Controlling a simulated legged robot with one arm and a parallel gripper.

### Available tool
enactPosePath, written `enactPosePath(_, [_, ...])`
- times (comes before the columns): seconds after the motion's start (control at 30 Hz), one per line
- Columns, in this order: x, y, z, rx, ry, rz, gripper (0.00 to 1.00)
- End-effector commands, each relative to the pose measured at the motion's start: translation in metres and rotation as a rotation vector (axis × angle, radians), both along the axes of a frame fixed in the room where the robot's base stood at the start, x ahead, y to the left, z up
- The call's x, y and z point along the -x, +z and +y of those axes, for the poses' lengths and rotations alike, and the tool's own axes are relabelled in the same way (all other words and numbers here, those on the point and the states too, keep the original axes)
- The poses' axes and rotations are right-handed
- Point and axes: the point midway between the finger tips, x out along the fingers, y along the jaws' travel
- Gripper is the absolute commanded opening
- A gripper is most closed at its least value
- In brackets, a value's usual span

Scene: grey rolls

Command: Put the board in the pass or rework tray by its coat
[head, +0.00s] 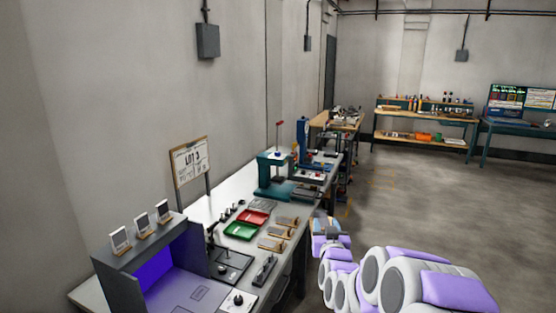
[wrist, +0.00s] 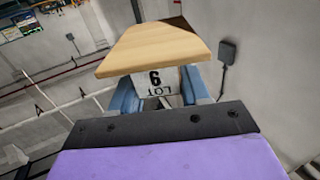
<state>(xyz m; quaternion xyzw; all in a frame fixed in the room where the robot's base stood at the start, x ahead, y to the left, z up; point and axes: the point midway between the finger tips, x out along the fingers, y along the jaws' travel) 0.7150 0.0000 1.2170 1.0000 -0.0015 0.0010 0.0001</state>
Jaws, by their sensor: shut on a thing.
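My gripper (head: 324,228) is off the right edge of the bench, beside the trays, and shut on a piece with a pale wooden part. In the wrist view the piece shows its wooden part (wrist: 155,47) and a white tag (wrist: 158,82) with "LOT" and a digit, between the blue fingers (wrist: 160,97). I take it for the board; its coat is not visible. A green tray (head: 241,231) and a red tray (head: 253,217) lie on the bench, both apparently empty. Which is pass or rework is not readable.
Several wood-ended pieces (head: 279,232) lie right of the trays. A grey booth (head: 122,262) with violet light stands at the near left. A "LOT 3" sign (head: 190,162) stands behind the bench (head: 210,210). A teal press (head: 273,175) is farther along. Floor to the right is clear.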

Motion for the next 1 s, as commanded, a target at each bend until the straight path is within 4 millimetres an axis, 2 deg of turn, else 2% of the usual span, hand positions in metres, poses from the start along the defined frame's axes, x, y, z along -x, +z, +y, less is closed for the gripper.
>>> enactPosePath(0.23, [0.031, -0.084, 0.001, 0.006, -0.002, 0.016, 0.1])
enactPosePath(0.4, [0.057, -0.124, 0.001, 0.005, 0.0, 0.01, 0.1])
enactPosePath(0.6, [0.074, -0.145, 0.0, 0.001, 0.003, 0.005, 0.1])
enactPosePath(1.0, [0.076, -0.146, 0.0, -0.001, 0.003, 0.003, 0.1])
